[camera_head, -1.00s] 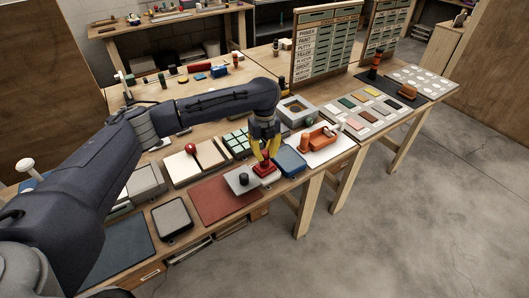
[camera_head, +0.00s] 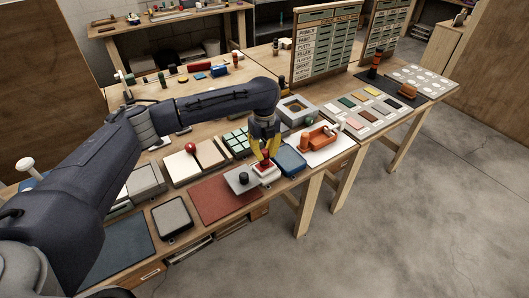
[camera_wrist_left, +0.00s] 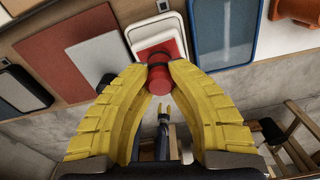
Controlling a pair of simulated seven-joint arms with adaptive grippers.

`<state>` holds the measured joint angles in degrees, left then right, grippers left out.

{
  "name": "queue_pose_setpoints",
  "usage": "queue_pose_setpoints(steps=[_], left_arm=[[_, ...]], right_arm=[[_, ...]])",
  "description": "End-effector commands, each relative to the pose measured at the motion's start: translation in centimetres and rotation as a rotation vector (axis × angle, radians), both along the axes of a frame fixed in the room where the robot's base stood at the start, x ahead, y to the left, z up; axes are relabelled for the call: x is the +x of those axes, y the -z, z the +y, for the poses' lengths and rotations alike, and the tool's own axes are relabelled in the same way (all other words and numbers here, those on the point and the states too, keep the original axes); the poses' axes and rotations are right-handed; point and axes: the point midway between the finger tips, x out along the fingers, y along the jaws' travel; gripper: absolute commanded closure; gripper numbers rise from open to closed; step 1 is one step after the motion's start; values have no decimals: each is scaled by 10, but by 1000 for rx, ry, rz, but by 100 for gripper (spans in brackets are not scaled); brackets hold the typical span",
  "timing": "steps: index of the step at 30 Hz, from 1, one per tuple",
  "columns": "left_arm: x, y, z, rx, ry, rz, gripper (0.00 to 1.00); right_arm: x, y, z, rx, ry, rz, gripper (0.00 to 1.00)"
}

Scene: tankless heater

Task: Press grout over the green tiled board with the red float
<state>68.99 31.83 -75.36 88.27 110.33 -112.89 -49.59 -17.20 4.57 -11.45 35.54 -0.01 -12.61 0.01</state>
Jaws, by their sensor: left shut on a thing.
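The red float (camera_head: 265,159) is in my left gripper (camera_head: 265,156), whose yellow fingers are shut on its upright handle. In the left wrist view the round red handle (camera_wrist_left: 160,80) sits between the fingertips (camera_wrist_left: 160,76), with the float's red plate beyond it. A white rounded block (camera_wrist_left: 152,33) shows behind and around the plate; I cannot tell how wide the gap between them is. The green tiled board (camera_head: 236,143) lies left of and behind the gripper, apart from the float.
A grey plate with a black knob (camera_head: 242,180) lies on a red mat (camera_head: 216,201) just left of the float. A blue tray (camera_head: 290,161) is close on the right. A cream board with a red knob (camera_head: 191,149) lies left of the tiles.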

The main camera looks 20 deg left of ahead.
Motion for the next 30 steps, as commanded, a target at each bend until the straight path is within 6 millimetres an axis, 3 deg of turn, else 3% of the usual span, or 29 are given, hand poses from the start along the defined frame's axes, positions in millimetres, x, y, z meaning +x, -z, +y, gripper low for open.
queue_pose_setpoints(steps=[30], left_arm=[[0, -62, 0, 1, 0, -2, 100]], right_arm=[[0, 0, 0, 0, 0, 0, 56]])
